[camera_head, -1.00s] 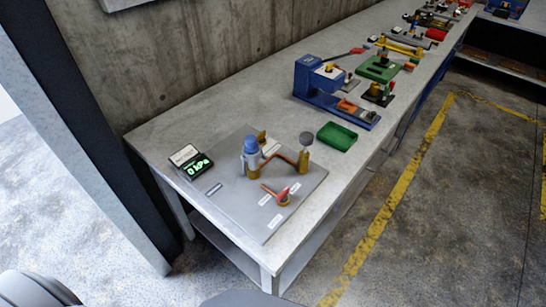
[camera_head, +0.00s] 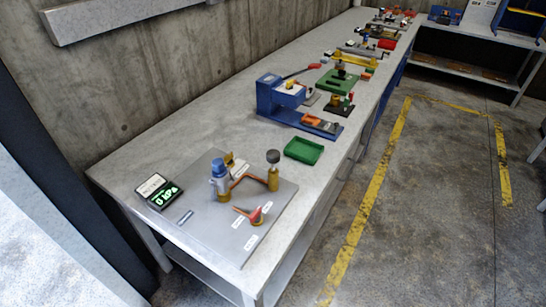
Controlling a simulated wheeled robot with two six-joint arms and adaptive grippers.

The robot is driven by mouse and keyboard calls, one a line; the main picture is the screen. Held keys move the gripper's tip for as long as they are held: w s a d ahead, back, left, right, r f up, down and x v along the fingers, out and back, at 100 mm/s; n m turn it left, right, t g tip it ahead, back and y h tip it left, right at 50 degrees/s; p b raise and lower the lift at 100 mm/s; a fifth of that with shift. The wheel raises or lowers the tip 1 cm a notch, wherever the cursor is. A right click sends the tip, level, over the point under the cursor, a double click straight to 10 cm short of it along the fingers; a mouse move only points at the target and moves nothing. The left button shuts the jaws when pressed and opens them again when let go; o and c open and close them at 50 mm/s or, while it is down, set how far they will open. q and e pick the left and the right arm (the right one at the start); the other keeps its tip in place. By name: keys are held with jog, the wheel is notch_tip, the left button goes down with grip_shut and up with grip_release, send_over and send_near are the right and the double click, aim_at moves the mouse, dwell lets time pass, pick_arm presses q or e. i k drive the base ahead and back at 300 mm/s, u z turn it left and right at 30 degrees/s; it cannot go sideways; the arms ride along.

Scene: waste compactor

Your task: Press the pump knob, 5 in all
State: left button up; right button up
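A grey plate (camera_head: 205,236) lies on the near end of the long bench. On it stands a fitting with a blue top (camera_head: 217,167) and a silver and brass body. To its right a brass post carries a round grey knob (camera_head: 273,156); a copper-coloured pipe joins the two. I cannot tell for sure which of these tops is the pump knob. A red-handled valve (camera_head: 254,215) sits at the front of the plate. A small display (camera_head: 158,190) with green digits, seemingly 0 kPa, stands at the plate's left. Neither gripper is in view.
A green tray (camera_head: 304,150) and a blue press-like device (camera_head: 285,100) stand farther along the bench (camera_head: 170,125). Several other devices follow behind. A concrete wall runs along the left. The floor to the right, with yellow lines, is clear.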

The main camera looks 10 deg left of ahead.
aim_at(273, 156)
jog(key=z, duration=2.45)
jog(key=k, duration=0.85)
jog(key=u, duration=1.1)
